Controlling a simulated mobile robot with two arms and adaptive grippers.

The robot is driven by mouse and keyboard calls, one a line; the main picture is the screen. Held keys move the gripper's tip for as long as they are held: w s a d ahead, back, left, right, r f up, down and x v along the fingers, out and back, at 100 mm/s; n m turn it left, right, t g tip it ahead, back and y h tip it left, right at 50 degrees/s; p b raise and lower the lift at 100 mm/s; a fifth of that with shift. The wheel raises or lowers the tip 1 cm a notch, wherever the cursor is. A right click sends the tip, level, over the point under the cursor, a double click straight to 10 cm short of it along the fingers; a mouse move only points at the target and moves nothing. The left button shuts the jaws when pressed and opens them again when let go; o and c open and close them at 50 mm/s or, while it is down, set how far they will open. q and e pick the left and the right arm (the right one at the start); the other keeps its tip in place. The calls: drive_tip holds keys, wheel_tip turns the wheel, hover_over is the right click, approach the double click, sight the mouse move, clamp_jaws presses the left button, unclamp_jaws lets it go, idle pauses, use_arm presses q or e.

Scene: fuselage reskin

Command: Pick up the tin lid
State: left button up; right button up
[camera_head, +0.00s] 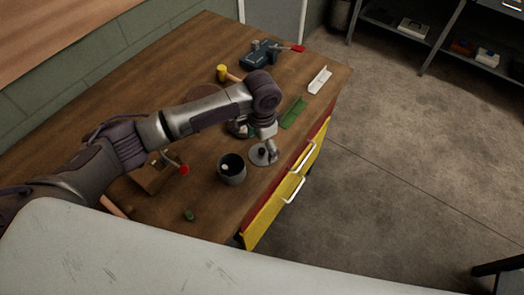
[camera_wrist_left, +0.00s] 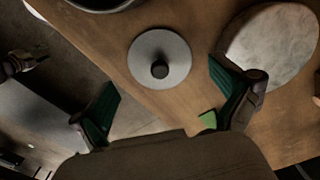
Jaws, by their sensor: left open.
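The tin lid (camera_head: 259,159) is a flat grey disc with a dark knob, lying on the wooden bench near its drawer-side edge. In the left wrist view the lid (camera_wrist_left: 148,45) lies ahead of the fingers, with its knob near its middle. My left gripper (camera_head: 268,140) is above the lid, pointing down, and partly covers it. In the wrist view the gripper (camera_wrist_left: 165,77) is open, with green-padded fingers wide apart and nothing between them. The gap between the fingertips and the lid is hard to judge. My right gripper is not in view.
A dark grey tin (camera_head: 232,175) stands open beside the lid. A green strip (camera_head: 294,113), a white angled piece (camera_head: 319,80), a yellow-headed mallet (camera_head: 222,72) and a blue power tool (camera_head: 260,54) lie farther back. A red-tipped tool (camera_head: 184,170) lies left. Yellow drawers (camera_head: 262,219) have protruding handles.

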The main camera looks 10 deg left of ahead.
sight(262, 152)
use_arm(q)
wheel_tip(262, 152, down, 2)
drive_tip(key=shift+f, duration=0.25)
drive_tip(key=c, duration=1)
clamp_jaws()
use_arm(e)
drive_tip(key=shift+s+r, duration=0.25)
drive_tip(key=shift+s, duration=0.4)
